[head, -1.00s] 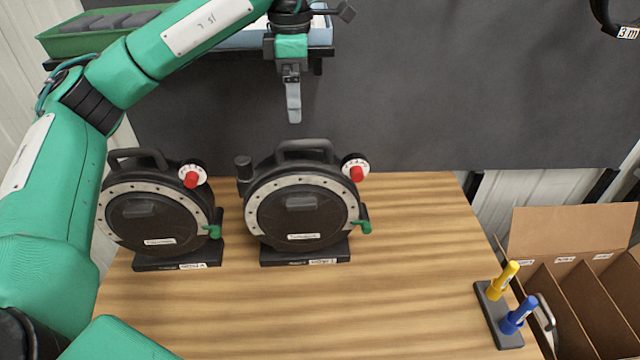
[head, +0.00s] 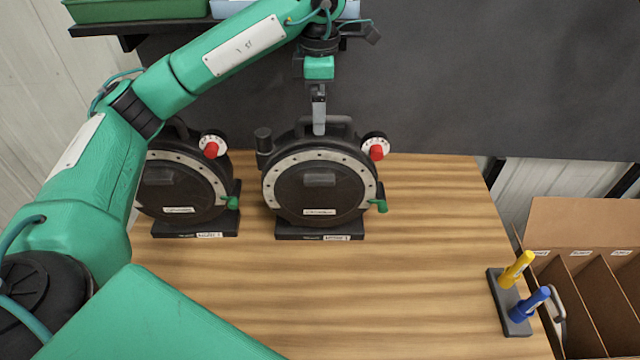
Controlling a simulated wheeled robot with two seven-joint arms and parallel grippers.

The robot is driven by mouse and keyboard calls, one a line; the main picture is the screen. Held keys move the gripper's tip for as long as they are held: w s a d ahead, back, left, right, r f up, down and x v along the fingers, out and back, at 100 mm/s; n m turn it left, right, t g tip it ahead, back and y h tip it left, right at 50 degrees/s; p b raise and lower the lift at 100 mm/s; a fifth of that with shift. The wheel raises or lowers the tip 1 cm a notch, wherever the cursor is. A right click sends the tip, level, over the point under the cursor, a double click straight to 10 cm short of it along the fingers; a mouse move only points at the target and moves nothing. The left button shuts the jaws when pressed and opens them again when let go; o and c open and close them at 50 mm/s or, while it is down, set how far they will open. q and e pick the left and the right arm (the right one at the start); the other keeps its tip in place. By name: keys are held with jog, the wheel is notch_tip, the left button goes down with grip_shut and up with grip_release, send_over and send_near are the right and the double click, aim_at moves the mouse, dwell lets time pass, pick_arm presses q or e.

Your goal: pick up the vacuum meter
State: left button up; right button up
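Two round black meters with pale dotted rings stand upright on dark bases on the wooden table. The right meter (head: 319,190) has a black cylinder (head: 264,140) at its upper left, a top handle, a red knob and a green lever. The left meter (head: 176,190) has a similar knob and lever, and my arm partly covers it. Their labels are too small to read. My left gripper (head: 319,126) points straight down at the right meter's handle, its tip overlapping the handle's top bar. The fingers are seen edge-on, so their opening and any contact are unclear. My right gripper is out of view.
A holder with a yellow tube (head: 516,269) and a blue tube (head: 529,304) stands at the table's right edge. A divided cardboard box (head: 577,222) is beyond it. A shelf with a green bin (head: 135,10) is above. The table's middle is clear.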

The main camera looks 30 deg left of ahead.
pick_arm(q)
jog(key=shift+d+f+p, duration=0.1)
jog(key=shift+f+p, duration=0.35)
jog(key=shift+f, duration=0.2)
notch_tip(320, 180, down, 3)
jog(key=shift+s+d+p, duration=0.1)
jog(key=shift+s+p, duration=0.05)
jog(key=shift+p, duration=0.75)
jog(key=shift+f, duration=0.5)
jog(key=c, duration=2)
jog(key=shift+r, duration=0.1)
jog(key=shift+c, duration=0.4)
jog(key=shift+r, duration=0.1)
